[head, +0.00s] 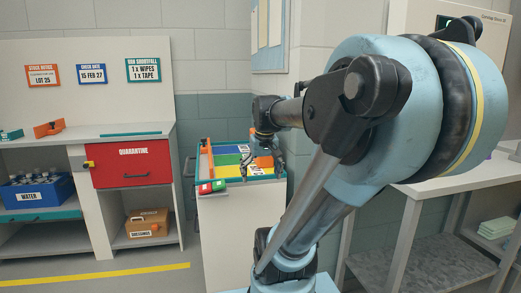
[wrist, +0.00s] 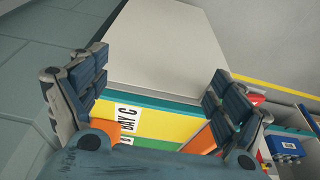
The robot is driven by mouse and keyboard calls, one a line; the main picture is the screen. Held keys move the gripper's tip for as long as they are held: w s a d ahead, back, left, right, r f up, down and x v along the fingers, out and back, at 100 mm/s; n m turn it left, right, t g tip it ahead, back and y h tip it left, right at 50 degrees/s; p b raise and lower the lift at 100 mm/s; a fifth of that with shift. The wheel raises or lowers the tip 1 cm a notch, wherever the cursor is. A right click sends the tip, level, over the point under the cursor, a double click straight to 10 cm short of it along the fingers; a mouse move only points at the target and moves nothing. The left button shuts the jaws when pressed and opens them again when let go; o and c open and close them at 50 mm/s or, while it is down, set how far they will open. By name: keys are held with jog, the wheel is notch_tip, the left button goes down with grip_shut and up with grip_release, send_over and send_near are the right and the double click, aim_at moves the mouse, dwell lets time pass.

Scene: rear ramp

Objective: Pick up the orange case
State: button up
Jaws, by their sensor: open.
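A smaller orange item (head: 48,128) lies on the counter at the left. My gripper (head: 262,168) is open above the coloured top of the white cabinet, far to the right of the labelled case. In the wrist view my gripper (wrist: 158,78) has its fingers wide apart with nothing held between them. An orange patch (wrist: 203,140) shows beside the right finger; I cannot tell whether it is a bay marking or an object.
The white cabinet (head: 231,235) bears yellow, green, blue and orange areas, with red and green small items (head: 212,187) at its near edge. A blue WATER crate (head: 38,192) stands on the left shelf. A red QUARANTINE drawer (head: 134,170) is shut. A metal table (head: 430,190) stands right.

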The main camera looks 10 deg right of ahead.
jog(key=w+d+r+t, duration=0.1)
jog(key=w+d+r, duration=0.3)
jog(key=w+r, duration=0.9)
jog(key=w+d+r, duration=0.4)
jog(key=w+r, duration=0.4)
jog(key=w, duration=0.9)
jog(key=x, duration=1)
jog(key=shift+w+d+f, duration=0.2)
jog(key=shift+d+f, duration=0.05)
jog(key=shift+f, duration=0.05)
jog(key=shift+x, duration=3.05)
jog(key=shift+c, duration=0.2)
grip_shut()
jog(key=shift+r, duration=0.1)
